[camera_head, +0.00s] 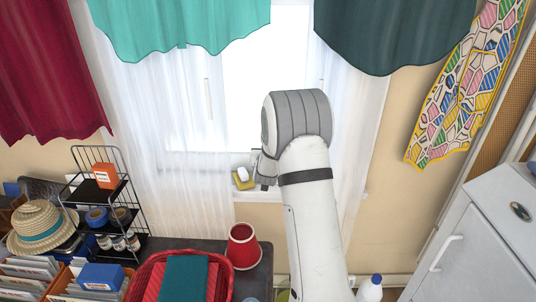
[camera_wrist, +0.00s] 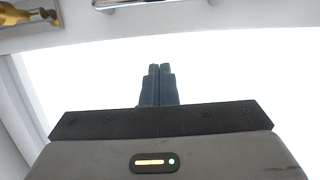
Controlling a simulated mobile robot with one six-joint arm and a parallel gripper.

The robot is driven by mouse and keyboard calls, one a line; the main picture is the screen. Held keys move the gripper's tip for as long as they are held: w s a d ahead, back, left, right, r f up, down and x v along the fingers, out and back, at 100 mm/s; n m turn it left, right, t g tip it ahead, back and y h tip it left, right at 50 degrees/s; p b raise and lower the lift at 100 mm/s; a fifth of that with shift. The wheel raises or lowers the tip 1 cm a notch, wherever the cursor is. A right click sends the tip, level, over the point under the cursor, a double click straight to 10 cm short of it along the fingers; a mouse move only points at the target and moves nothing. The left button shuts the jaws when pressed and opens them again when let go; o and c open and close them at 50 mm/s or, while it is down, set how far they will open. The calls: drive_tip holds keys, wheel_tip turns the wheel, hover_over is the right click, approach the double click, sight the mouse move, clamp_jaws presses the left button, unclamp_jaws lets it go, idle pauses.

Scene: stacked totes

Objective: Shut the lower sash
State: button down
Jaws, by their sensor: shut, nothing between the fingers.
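The window (camera_head: 222,105) is a bright white area behind sheer curtains in the head view. My arm covers its right part, and I cannot make out how far the lower sash is raised. My gripper (camera_head: 265,172) is low at the window, just above the sill and partly hidden by my arm. In the wrist view my gripper (camera_wrist: 160,69) has its dark fingers together and empty against the bright opening or pane. A pale rail (camera_wrist: 75,27) crosses the top of that view, with a metal handle (camera_wrist: 140,4) on it, apart from the fingertips.
A yellowish object (camera_wrist: 20,14) shows at the wrist view's top left. A red cup (camera_head: 243,248) and red basket (camera_head: 150,278) stand below. A white cabinet (camera_head: 485,255) is at right.

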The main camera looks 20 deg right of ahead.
drive_tip(key=s+a+r+n+g+y+p, duration=0.1)
drive_tip(key=s+a+r+g+y+p, duration=0.15)
drive_tip(key=s+a+r, duration=0.4)
drive_tip(key=s+a+r+n+g+y+p, duration=0.1)
drive_tip(key=s+a+r+p, duration=0.25)
drive_tip(key=s, duration=0.55)
drive_tip(key=s+a+r+n+g+y+p, duration=0.1)
drive_tip(key=s+a+r+g+y+p, duration=0.2)
drive_tip(key=s+r, duration=0.35)
drive_tip(key=s+a+r+g+p, duration=0.2)
drive_tip(key=s+r+p, duration=0.1)
drive_tip(key=s, duration=0.8)
drive_tip(key=s+a+r+n+g+p, duration=0.1)
drive_tip(key=s+r+g+p, duration=0.1)
drive_tip(key=s, duration=0.9)
drive_tip(key=shift+s+a+r+n+g+p, duration=0.25)
drive_tip(key=shift+a+r+n+g+p, duration=0.1)
drive_tip(key=shift+r+g+p, duration=0.1)
drive_tip(key=shift+h, duration=0.25)
